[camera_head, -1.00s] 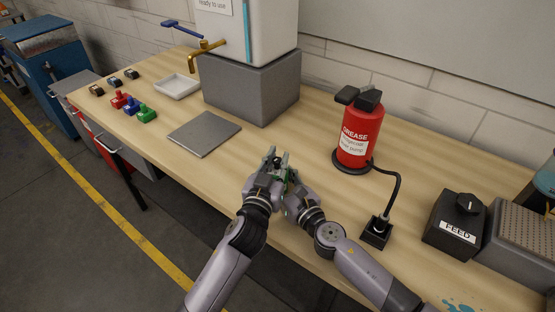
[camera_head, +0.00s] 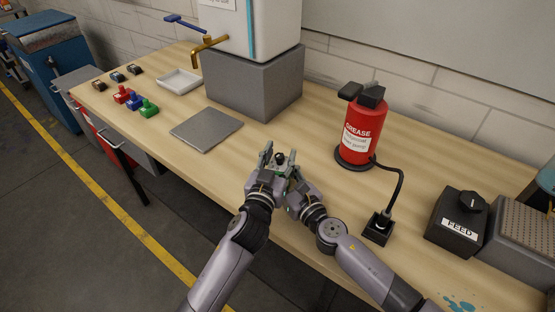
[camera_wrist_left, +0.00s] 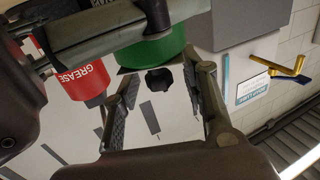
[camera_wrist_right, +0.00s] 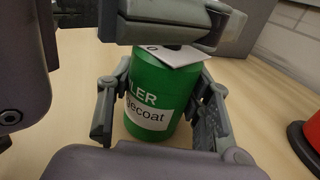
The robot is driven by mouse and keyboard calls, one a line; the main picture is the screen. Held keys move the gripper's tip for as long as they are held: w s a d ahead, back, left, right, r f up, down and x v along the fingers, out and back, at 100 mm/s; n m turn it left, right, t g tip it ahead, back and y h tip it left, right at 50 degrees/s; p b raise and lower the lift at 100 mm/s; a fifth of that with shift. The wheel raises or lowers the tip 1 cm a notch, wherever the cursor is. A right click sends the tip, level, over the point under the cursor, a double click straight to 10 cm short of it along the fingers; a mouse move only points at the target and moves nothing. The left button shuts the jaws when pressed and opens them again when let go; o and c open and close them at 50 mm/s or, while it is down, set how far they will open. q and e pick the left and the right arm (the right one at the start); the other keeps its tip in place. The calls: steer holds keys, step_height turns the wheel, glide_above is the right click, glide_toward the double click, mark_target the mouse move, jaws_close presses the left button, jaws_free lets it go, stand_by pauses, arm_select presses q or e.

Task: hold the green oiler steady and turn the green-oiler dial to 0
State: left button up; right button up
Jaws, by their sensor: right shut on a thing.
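The green oiler (camera_wrist_right: 150,85) is a green can with a white label, and it stands upright between my right gripper's fingers in the right wrist view. My right gripper (camera_wrist_right: 160,118) is shut on its body. A white plate marked 0 (camera_wrist_right: 168,54) sits at its top. The oiler's black dial (camera_wrist_left: 159,80) shows in the left wrist view between the spread fingers of my left gripper (camera_wrist_left: 160,105), with gaps on both sides. In the head view my left gripper (camera_head: 279,158) is open over the dial, and the oiler is mostly hidden by the grippers.
A grey plate (camera_head: 206,129) lies to the left, with a grey block (camera_head: 255,85) behind it. A red grease can (camera_head: 362,130) stands to the right, near a cable socket (camera_head: 378,228) and a black FEED box (camera_head: 455,225). Bare table surrounds the grippers.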

arm_select(q)
steer(key=v, duration=1.2)
steer(key=w+d+m+h, duration=0.1)
steer(key=w, duration=0.3)
steer(key=w+d+m+g+h, duration=0.1)
steer(key=w+h, duration=0.1)
steer(key=w, duration=0.1)
steer(key=w+d+m+g+h, duration=0.1)
steer(key=w+h, duration=0.1)
steer(key=w, duration=0.2)
steer(key=shift+w+d+m, duration=0.25)
steer(key=shift+w+m, duration=0.05)
steer(key=shift+w, duration=0.05)
stand_by(0.3)
jaws_close()
stand_by(0.4)
